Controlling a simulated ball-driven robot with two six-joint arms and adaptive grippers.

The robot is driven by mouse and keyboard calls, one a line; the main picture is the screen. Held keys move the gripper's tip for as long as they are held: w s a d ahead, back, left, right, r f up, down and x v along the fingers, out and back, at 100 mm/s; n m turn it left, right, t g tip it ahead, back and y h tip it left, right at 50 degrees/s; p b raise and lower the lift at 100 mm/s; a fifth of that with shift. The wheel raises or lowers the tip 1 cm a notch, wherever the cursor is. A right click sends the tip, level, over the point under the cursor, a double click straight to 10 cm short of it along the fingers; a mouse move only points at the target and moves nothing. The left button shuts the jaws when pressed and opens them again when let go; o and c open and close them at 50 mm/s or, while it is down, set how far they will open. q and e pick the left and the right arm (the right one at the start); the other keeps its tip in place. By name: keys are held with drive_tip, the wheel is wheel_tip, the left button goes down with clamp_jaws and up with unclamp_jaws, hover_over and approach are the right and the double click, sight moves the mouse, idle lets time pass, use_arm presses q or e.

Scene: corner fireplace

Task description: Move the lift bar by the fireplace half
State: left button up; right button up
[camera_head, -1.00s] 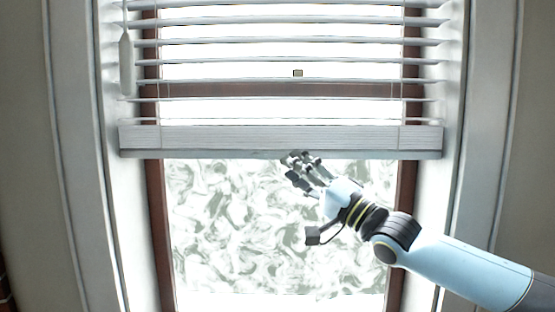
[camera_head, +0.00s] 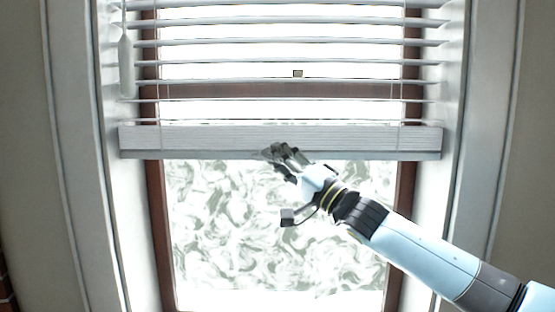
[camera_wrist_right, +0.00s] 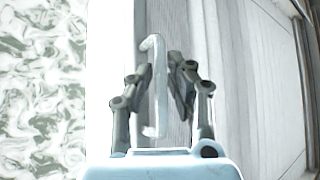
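The lift bar (camera_head: 220,138) is the broad white wood-grain rail at the bottom of the window blind, with a grey lower edge. It hangs level across the window. My right gripper (camera_head: 272,153) is at its lower edge, a little left of the rail's middle. In the right wrist view, a pale grey hooked strip (camera_wrist_right: 158,90) stands between the two fingers of my right gripper (camera_wrist_right: 160,75). The fingers are apart, one on each side, with a gap at the right finger. I cannot tell whether the left finger touches it. My left gripper is not in view.
The blind's slats (camera_head: 290,42) are above the rail. A white wand (camera_head: 126,66) hangs at the left. The patterned window pane (camera_head: 225,230) is below, inside a brown frame (camera_head: 159,215). White trim (camera_head: 75,160) borders both sides.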

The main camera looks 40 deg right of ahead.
clamp_jaws()
wheel_tip(320, 180, down, 9)
drive_tip(key=b, duration=0.3)
drive_tip(key=shift+r+b, duration=0.15)
drive_tip(key=shift+b, duration=0.25)
drive_tip(key=shift+r, duration=0.1)
drive_tip(key=shift+o, duration=2.3)
unclamp_jaws()
drive_tip(key=shift+s, duration=0.15)
